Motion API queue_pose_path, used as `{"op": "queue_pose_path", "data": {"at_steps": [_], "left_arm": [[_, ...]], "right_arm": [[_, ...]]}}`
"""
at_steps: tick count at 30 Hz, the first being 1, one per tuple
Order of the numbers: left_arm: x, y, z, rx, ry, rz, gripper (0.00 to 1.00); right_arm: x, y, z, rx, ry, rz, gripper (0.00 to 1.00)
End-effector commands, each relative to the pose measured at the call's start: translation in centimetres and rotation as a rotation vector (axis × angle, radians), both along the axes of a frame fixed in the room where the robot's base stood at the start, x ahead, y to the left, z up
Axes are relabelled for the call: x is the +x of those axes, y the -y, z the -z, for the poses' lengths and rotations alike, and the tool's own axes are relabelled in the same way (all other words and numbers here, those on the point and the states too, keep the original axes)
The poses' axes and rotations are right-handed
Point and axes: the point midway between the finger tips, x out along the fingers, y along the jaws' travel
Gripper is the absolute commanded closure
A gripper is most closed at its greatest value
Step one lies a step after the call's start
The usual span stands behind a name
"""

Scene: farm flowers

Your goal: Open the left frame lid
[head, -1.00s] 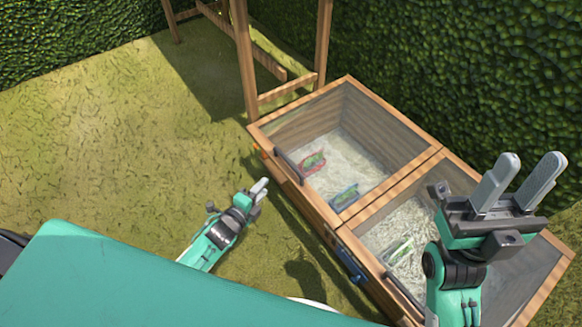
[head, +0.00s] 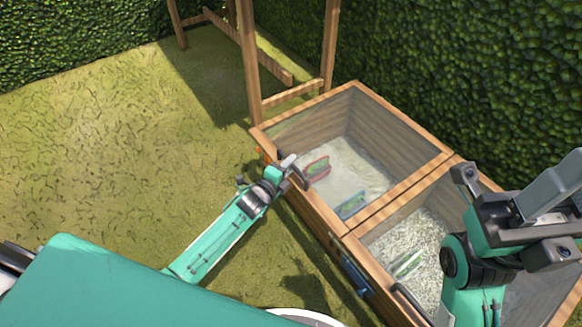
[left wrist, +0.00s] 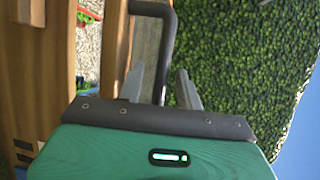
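The left frame lid (head: 312,106) is a wood-framed clear pane, lying closed over the left compartment. Its dark handle is on the front edge, mostly hidden by my gripper in the head view. In the left wrist view the handle (left wrist: 167,42) is a dark bent bar. My left gripper (head: 290,162) is at that handle. Its two fingers (left wrist: 161,85) are apart, with the bar showing between them; I cannot tell whether they touch it. My right gripper (head: 565,195) is raised at the right, partly out of frame, fingers apart and empty.
The right lid with its handle (head: 412,303) lies closed beside the left one. Red (head: 317,168) and blue (head: 352,206) packets show under the left pane. A wooden post frame (head: 250,60) and hedge (head: 450,60) stand behind. The grass (head: 120,120) at left is clear.

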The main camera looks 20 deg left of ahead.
Motion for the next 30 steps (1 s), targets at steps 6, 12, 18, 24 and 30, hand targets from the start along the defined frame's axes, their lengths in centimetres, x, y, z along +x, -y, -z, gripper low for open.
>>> {"op": "queue_pose_path", "data": {"at_steps": [6,12,18,24,30], "left_arm": [[1.35,0.38,0.22,0.0,0.0,0.001,0.64],[1.44,0.41,0.17,0.0,0.0,0.001,0.64],[1.42,0.41,0.18,0.0,0.0,0.001,0.86],[1.41,0.4,0.2,0.0,0.0,0.0,1.0],[1.41,0.4,0.05,0.001,-0.001,0.0,1.0]], "right_arm": [[-0.02,-0.32,-0.13,-0.001,0.011,-0.01,0.64],[-0.02,-0.35,-0.21,-0.001,0.011,-0.011,0.64],[-0.03,-0.34,-0.22,0.0,0.012,-0.011,0.64],[-0.04,-0.34,-0.21,0.0,0.011,-0.011,0.64],[-0.05,-0.32,-0.36,0.0,0.012,-0.011,0.64]]}}
